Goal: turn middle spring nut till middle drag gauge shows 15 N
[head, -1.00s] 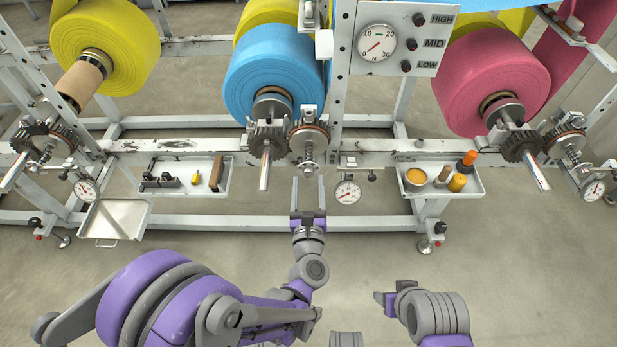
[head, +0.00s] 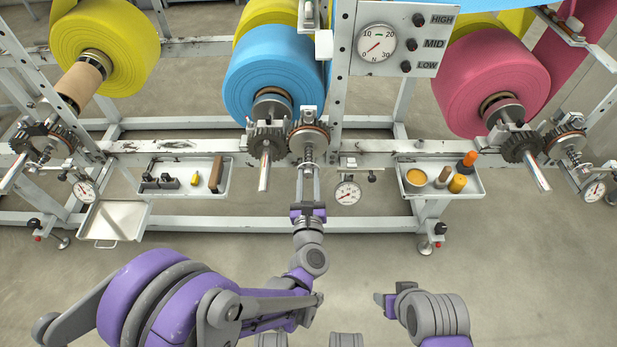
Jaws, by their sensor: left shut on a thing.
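The middle spring nut (head: 309,168) sits at the front end of the middle spring shaft, below the blue roll's brake disc (head: 309,139). My left gripper (head: 309,175) reaches up from below, with its two fingers shut on the nut and partly hiding it. The middle drag gauge (head: 347,192) is a small round white dial just right of those fingers. Its needle seems to point to the lower left, but its figures are too small to read.
Left of the nut are a toothed gear (head: 266,142) and a bare shaft end. A tool tray (head: 160,190) and a tray with bottles (head: 440,190) flank the middle.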

